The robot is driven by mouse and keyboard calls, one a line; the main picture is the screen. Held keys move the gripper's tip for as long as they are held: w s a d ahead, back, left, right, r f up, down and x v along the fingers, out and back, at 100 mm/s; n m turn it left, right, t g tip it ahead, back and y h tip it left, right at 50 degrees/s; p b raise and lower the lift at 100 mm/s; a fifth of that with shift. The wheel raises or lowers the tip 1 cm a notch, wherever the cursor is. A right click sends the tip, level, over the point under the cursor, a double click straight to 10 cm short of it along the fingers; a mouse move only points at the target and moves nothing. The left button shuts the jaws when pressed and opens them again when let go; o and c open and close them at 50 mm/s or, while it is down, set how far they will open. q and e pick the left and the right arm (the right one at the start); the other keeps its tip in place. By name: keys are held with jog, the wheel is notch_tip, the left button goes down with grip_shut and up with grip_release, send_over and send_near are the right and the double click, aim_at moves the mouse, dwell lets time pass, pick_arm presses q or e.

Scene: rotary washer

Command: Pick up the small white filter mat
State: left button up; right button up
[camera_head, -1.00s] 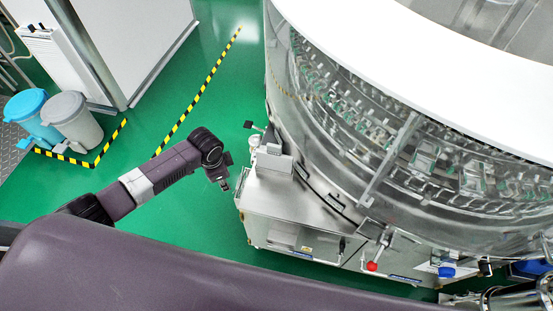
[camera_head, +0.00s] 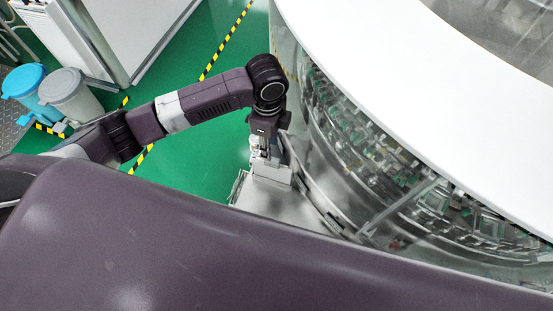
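My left gripper (camera_head: 268,148) points down beside the washer's curved side, over a small light-grey block (camera_head: 274,171) on the steel cabinet top. Its fingertips are small and partly merge with the pale parts around them, so I cannot tell whether they are open, shut or touching anything. I cannot make out the small white filter mat for certain. A small pale round part (camera_head: 254,141) shows just left of the gripper, but I cannot tell what it is. My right gripper is not in view.
The large rotary washer (camera_head: 400,70) with a white rim fills the right side. Its steel cabinet top (camera_head: 285,205) lies below the gripper. Blue (camera_head: 25,88) and grey (camera_head: 68,92) bins stand at the left. The green floor (camera_head: 195,165) between is clear.

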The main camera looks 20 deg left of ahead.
aim_at(272, 166)
pick_arm(q)
jog(key=shift+s+f, duration=0.1)
jog(key=shift+f, duration=0.3)
jog(key=f, duration=0.2)
jog(key=f+p, duration=0.1)
jog(key=f, duration=0.3)
jog(key=shift+s+d+f, duration=0.1)
jog(key=shift+s+d, duration=0.05)
jog(key=shift+d, duration=0.2)
jog(key=shift+s, duration=0.15)
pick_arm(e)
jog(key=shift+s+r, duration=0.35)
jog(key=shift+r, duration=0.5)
pick_arm(q)
grip_shut()
